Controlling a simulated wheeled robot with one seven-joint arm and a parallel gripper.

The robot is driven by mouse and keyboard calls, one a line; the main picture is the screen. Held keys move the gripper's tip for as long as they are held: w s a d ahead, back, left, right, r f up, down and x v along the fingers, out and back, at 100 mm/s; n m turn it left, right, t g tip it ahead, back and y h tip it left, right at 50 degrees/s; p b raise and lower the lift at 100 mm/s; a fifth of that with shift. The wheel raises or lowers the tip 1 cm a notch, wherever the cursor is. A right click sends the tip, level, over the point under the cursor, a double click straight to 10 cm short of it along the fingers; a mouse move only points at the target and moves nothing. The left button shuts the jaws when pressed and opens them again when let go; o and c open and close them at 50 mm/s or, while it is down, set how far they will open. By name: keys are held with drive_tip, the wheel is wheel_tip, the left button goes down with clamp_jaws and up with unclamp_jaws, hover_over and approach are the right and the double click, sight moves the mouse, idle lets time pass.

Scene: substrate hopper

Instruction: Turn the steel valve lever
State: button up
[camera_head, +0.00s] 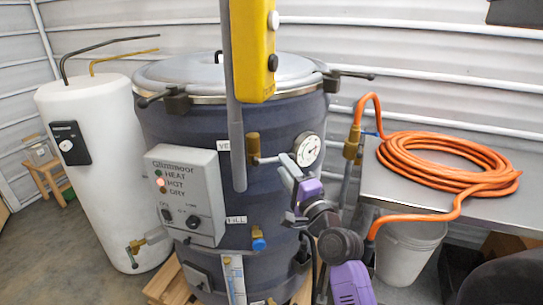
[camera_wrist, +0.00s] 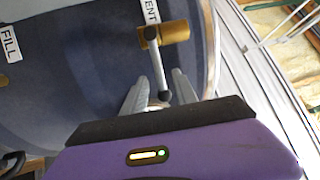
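The steel valve lever (camera_head: 268,160) sticks out from a brass valve (camera_head: 253,146) on the dark jacketed vessel (camera_head: 185,125). In the wrist view the lever (camera_wrist: 157,65) runs from the brass valve body (camera_wrist: 172,33) down to a dark tip. My gripper (camera_head: 286,164) is at the lever's outer end, in front of the vessel. In the wrist view my gripper (camera_wrist: 160,76) has its two grey fingers apart, one on each side of the lever's end. Gaps show between fingers and lever. A partly cropped label reading "ENT" (camera_wrist: 151,11) is beside the valve.
A pressure gauge (camera_head: 307,149) is just above my gripper. A yellow pendant (camera_head: 253,50) hangs in front of the vessel. A grey control box (camera_head: 187,193) is at left. An orange hose (camera_head: 440,160) lies coiled on a steel table (camera_head: 400,186) at right. A white tank (camera_head: 100,170) stands left.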

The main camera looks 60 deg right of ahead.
drive_tip(key=p+x, duration=0.2)
drive_tip(key=x, duration=0.5)
drive_tip(key=shift+w, duration=0.1)
clamp_jaws()
idle(1.3)
